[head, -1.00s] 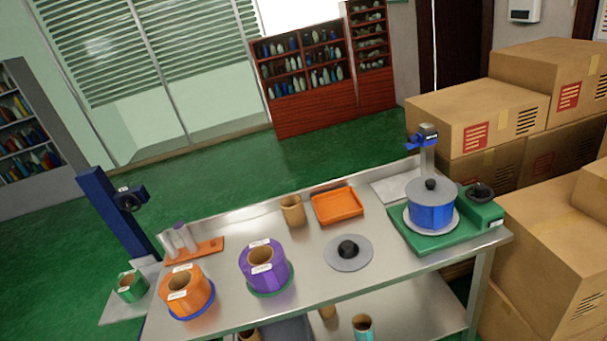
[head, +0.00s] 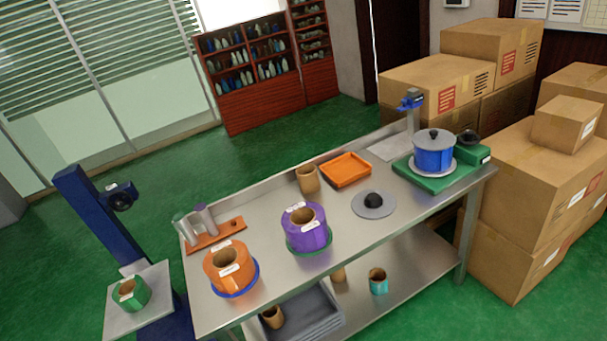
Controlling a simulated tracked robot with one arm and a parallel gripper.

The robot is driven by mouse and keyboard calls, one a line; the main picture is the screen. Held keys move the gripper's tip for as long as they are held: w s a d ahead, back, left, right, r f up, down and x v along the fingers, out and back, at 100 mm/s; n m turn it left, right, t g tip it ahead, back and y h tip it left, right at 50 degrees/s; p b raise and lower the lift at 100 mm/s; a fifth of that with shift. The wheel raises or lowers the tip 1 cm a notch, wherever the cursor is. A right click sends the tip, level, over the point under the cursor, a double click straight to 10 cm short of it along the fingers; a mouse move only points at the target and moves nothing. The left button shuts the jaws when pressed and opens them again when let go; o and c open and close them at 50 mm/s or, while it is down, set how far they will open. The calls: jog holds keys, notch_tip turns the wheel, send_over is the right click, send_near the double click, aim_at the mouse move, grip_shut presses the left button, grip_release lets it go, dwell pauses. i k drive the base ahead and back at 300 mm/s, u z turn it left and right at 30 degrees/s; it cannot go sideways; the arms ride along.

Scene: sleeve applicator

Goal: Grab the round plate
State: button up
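A round grey plate (head: 361,209) with a black knob in its middle lies flat on the steel table (head: 345,241), right of centre. A similar grey round plate (head: 425,136) with a dark knob sits on top of the blue roll (head: 434,157) on the green device (head: 406,172) at the table's right end. My gripper is not in view.
A purple roll (head: 317,235), an orange roll (head: 242,281), a cardboard core (head: 308,181) and an orange tray (head: 346,170) stand on the table. A blue column (head: 93,217) stands at the left. Cardboard boxes (head: 507,203) are stacked at the right. Green floor is clear in front.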

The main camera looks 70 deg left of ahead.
aim_at(431, 139)
jog(key=u, duration=0.85)
jog(key=k, duration=0.5)
jog(key=u, duration=0.75)
jog(key=i, duration=0.5)
jog(key=z, duration=0.1)
